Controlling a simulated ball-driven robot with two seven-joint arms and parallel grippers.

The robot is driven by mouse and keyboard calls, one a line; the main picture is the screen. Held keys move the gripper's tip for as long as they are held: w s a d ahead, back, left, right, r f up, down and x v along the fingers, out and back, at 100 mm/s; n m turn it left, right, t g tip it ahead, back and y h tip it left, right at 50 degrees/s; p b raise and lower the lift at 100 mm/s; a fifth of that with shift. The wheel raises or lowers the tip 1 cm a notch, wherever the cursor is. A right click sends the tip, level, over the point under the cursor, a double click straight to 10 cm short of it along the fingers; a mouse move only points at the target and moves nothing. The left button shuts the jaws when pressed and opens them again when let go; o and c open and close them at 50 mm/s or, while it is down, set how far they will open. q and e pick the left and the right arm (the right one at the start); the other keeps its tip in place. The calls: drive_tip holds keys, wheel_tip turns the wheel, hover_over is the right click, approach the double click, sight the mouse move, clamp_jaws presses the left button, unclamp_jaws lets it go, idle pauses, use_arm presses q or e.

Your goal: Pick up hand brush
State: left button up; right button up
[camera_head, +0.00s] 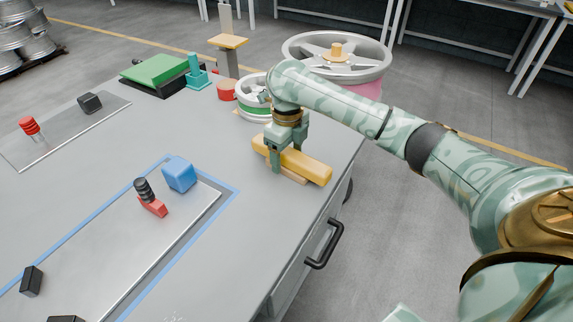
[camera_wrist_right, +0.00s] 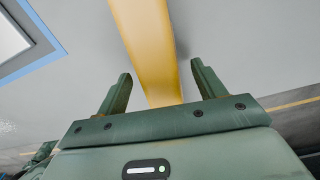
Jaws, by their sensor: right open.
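The hand brush (camera_head: 303,165) has a yellow block-like body with a paler strip along its lower side. It lies on the grey table near the right edge. My right gripper (camera_head: 287,160) is over the brush from above, with its fingers reaching down on either side of it. In the right wrist view the yellow brush (camera_wrist_right: 149,45) runs between the two open fingers (camera_wrist_right: 160,85), with a gap visible at each side. Part of the brush is hidden behind the gripper in the head view. My left gripper is not in view.
A blue block (camera_head: 180,174) and a red-and-black piece (camera_head: 151,199) stand on a metal plate to the left. Behind the gripper are a small wheel (camera_head: 254,112) and a large wheel (camera_head: 365,65). A black drawer handle (camera_head: 324,246) juts from the table's side.

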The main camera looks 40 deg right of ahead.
sight(287, 150)
drive_tip(key=shift+f, duration=0.95)
drive_tip(key=shift+r, duration=0.25)
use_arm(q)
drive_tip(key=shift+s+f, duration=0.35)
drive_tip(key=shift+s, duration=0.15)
use_arm(e)
drive_tip(key=c, duration=1.1)
drive_tip(key=shift+c, duration=0.2)
drive_tip(key=shift+r+p, duration=0.35)
drive_tip(key=shift+r, duration=0.25)
wheel_tip(287, 150, up, 3)
drive_tip(key=shift+r+p, duration=0.15)
drive_tip(key=shift+p, duration=1.05)
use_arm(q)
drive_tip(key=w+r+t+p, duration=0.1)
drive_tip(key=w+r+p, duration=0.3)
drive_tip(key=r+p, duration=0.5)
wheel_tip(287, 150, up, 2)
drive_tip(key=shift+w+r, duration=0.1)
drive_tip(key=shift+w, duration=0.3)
use_arm(e)
drive_tip(key=s+a+r, duration=0.1)
drive_tip(key=s+r, duration=0.3)
drive_tip(key=s, duration=0.3)
drive_tip(key=s+a+r, duration=0.1)
drive_tip(key=s+r, duration=0.3)
drive_tip(key=s, duration=0.3)
drive_tip(key=shift+r, duration=0.25)
